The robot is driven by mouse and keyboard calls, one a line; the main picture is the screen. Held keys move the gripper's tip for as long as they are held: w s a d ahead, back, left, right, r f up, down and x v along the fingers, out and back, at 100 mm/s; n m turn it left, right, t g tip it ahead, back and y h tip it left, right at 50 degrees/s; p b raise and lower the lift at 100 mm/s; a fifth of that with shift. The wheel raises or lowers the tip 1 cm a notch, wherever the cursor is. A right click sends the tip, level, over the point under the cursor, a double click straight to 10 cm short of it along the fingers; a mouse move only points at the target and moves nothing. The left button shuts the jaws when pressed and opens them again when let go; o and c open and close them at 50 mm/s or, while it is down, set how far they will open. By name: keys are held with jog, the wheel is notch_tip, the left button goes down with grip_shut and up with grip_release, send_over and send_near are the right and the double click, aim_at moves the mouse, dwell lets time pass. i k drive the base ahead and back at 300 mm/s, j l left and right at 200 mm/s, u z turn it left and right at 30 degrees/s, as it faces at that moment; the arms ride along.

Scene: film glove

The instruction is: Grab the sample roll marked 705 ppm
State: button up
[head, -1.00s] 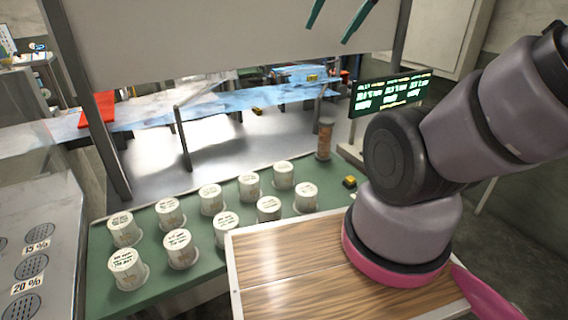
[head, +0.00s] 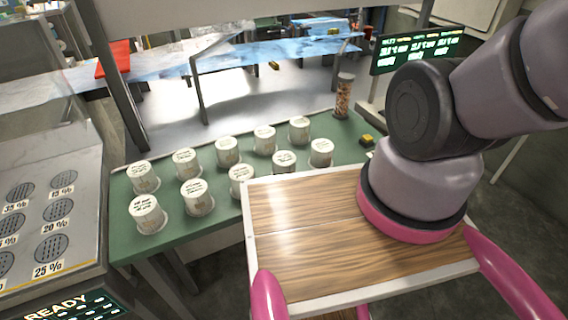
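Several white sample rolls with printed tops stand upright in two rows on a green bench top (head: 185,229). The front row runs from a front-left roll (head: 147,213) through a second roll (head: 197,197) to a front-right roll (head: 321,152). The back row runs from a back-left roll (head: 143,177) to a back-right roll (head: 299,129). The print on the lids is too small to read, so I cannot tell which is marked 705 ppm. My gripper is not in view; only part of my arm shows at the right.
A jar (head: 343,96) and a small yellow-black block (head: 367,140) stand at the bench's right end. A panel with labelled percent holes (head: 88,215) is at the left. A green-text screen (head: 418,48) stands behind. A blue film (head: 230,58) spans the back.

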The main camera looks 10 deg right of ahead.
aim_at(284, 161)
jog(key=k+j+z, duration=0.25)
jog(key=j+z, duration=0.15)
jog(key=k+j+z, duration=0.4)
jog(key=j, duration=0.15)
jog(key=k+j+z, duration=0.25)
jog(key=j+z, duration=0.2)
